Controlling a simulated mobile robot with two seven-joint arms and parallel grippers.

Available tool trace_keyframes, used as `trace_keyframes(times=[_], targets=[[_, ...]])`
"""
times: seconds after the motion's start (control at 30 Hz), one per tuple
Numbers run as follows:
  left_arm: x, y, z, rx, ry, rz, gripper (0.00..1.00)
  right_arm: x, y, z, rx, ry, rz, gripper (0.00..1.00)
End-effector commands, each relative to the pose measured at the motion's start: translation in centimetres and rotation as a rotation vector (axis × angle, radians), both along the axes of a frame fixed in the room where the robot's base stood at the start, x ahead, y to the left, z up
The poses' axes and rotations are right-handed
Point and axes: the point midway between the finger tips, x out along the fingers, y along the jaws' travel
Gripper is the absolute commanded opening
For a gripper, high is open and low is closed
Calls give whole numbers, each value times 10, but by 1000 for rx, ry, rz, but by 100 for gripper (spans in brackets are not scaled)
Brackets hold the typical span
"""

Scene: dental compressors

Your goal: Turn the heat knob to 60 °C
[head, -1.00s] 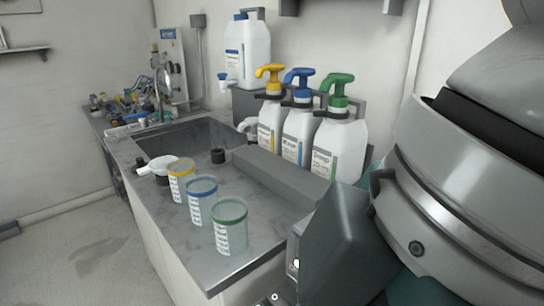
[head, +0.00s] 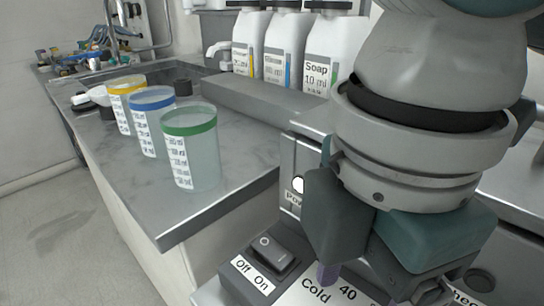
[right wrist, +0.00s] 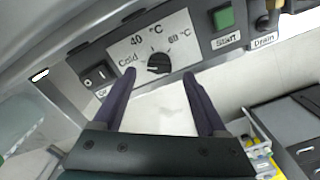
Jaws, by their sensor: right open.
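The heat knob (right wrist: 158,62) is a small black dial on a white plate (right wrist: 178,24) marked Cold at left, 40 °C above and 60 °C at right. I cannot tell clearly where its pointer stands. My right gripper (right wrist: 159,77) is open, its two dark fingers reaching toward the plate, one on each side of the knob as the right wrist view shows it. Whether they touch the panel is unclear. In the head view my right arm hides the knob; only Cold and 40 show on the plate (head: 318,291). My left gripper is not in view.
An Off/On switch (head: 270,254) sits left of the plate. A green Start button (right wrist: 223,18) and a Drain control (right wrist: 263,24) lie to its right. A counter (head: 235,160) with a green-rimmed cup (head: 192,150), other cups and soap bottles (head: 334,50) stands beyond.

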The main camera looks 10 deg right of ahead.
Motion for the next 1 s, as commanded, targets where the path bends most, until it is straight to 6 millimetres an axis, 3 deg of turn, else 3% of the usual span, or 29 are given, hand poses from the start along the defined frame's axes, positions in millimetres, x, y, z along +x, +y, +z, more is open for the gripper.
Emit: trace_keyframes(times=[0.03,0.2,0.53,1.0], targets=[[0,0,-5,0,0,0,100,-1,0,-11,-1,3,-1,75],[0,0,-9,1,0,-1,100,0,0,-26,0,0,-1,75],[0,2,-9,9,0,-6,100,0,0,-29,0,-1,-1,74],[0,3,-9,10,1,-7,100,0,0,-29,1,-1,-1,21]])
